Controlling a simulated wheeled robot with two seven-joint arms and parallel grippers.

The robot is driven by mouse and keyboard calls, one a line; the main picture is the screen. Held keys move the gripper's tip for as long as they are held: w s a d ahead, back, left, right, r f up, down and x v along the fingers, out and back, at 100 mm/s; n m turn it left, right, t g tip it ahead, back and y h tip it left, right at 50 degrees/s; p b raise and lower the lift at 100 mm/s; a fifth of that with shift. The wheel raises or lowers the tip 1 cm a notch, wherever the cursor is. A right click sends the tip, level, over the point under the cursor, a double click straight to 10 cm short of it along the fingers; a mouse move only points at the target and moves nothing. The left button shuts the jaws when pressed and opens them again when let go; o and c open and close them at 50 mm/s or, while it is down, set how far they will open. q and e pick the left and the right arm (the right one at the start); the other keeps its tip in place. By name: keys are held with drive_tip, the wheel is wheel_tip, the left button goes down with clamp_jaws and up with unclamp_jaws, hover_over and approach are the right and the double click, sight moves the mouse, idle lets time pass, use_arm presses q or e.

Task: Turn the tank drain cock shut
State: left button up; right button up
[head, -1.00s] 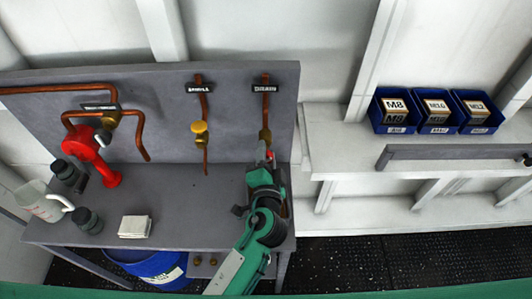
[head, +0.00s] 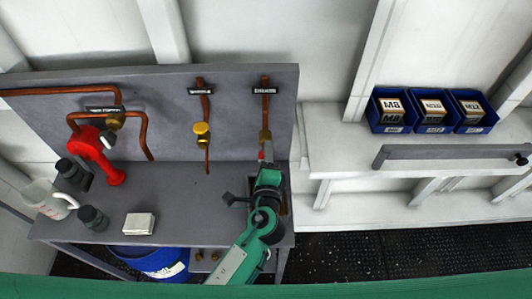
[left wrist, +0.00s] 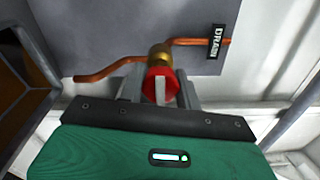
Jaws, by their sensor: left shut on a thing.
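The tank drain cock is a brass valve (head: 265,136) with a red handle (head: 261,156), on a copper pipe at the right of the grey back panel, under a dark label. In the left wrist view the red handle (left wrist: 152,80) sits below the brass body (left wrist: 159,55), beside the label "DRAIN" (left wrist: 216,42). My left gripper (head: 264,163) reaches up to the cock from below, shut on the red handle, with one grey finger on each side of it. The fingers partly hide the handle. My right gripper is not in view.
A red pump (head: 98,155), a jug (head: 46,203), dark jars (head: 91,218) and a folded cloth (head: 139,223) stand on the bench. Blue bins (head: 393,122) are on the right shelf; a blue drum (head: 150,264) is below.

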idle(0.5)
use_arm(q)
drive_tip(key=o, duration=1)
drive_tip(key=shift+d, duration=0.1)
drive_tip(key=shift+s+f+b, duration=0.2)
drive_tip(key=shift+s+b, duration=0.1)
drive_tip(key=shift+s, duration=0.25)
drive_tip(key=s+b, duration=0.5)
drive_tip(key=s, duration=0.7)
drive_tip(key=shift+s+r, duration=0.15)
drive_tip(key=shift+s, duration=0.25)
